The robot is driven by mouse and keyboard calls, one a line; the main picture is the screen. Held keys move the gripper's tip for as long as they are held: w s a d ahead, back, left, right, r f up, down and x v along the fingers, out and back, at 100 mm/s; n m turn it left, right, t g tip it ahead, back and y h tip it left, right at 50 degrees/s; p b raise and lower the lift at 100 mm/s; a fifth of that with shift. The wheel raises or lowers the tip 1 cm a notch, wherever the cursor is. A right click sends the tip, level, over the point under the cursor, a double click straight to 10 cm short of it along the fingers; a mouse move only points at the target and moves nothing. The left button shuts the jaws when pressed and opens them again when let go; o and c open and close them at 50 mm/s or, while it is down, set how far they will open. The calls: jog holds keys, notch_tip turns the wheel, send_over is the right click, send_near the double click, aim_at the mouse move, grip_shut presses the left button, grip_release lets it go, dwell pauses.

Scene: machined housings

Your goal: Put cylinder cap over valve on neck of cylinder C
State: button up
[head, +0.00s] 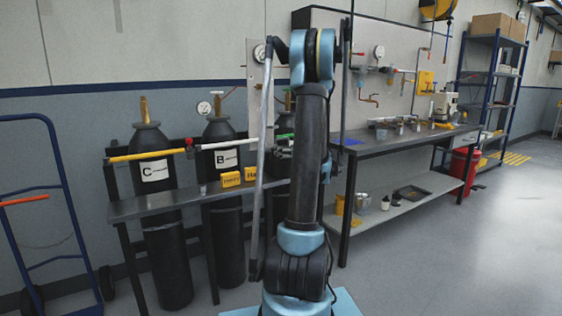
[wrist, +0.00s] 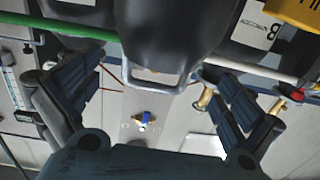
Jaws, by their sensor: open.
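Cylinder C (head: 155,172) stands upright at the left in the head view, black with a white C label. Its brass valve (head: 145,110) is bare on the neck. In the wrist view my gripper (wrist: 157,95) is open, with its dark blue finger pads apart at left and right. A dark grey rounded body with a rim loop (wrist: 170,40), which looks like the cylinder cap, lies between and beyond the fingers at the top middle, apart from the pads. In the head view my arm hides the gripper, and a dark shape beside the arm is too covered to identify.
Cylinder B (head: 221,160) stands beside C with a gauge. A narrow shelf (head: 150,205) runs before the cylinders, bearing yellow signs (head: 231,179). A blue hand truck (head: 60,170) is at far left, a workbench (head: 400,140) at right.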

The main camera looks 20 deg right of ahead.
aim_at(282, 146)
jog(key=x, duration=0.5)
jog(key=shift+f, duration=0.25)
jog(key=c, duration=1.8)
